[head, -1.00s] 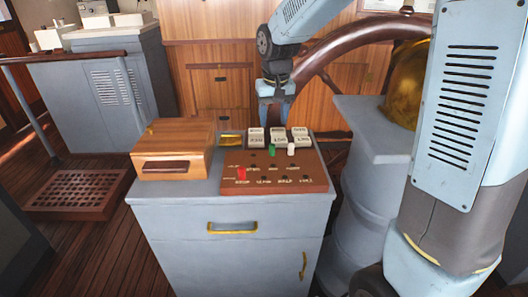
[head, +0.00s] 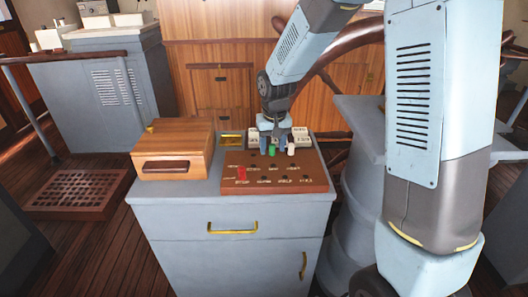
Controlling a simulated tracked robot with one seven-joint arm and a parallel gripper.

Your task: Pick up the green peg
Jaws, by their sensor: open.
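The green peg (head: 272,151) stands upright in the back row of holes of a reddish-brown board (head: 318,180) on the grey cabinet. A white peg (head: 291,149) stands just to its right, and a red peg (head: 241,173) is at the board's front left. My gripper (head: 273,148) points down, open, with its fingertips close around or just behind the green peg. I cannot tell whether they touch it. My gripper hides part of the white numbered blocks (head: 301,135) behind the board.
A wooden box (head: 174,140) with a dark handle stands left of the board. A small brass tray (head: 231,140) is between them at the back. A ship's wheel (head: 345,45) and a grey pedestal (head: 358,150) are close on the right.

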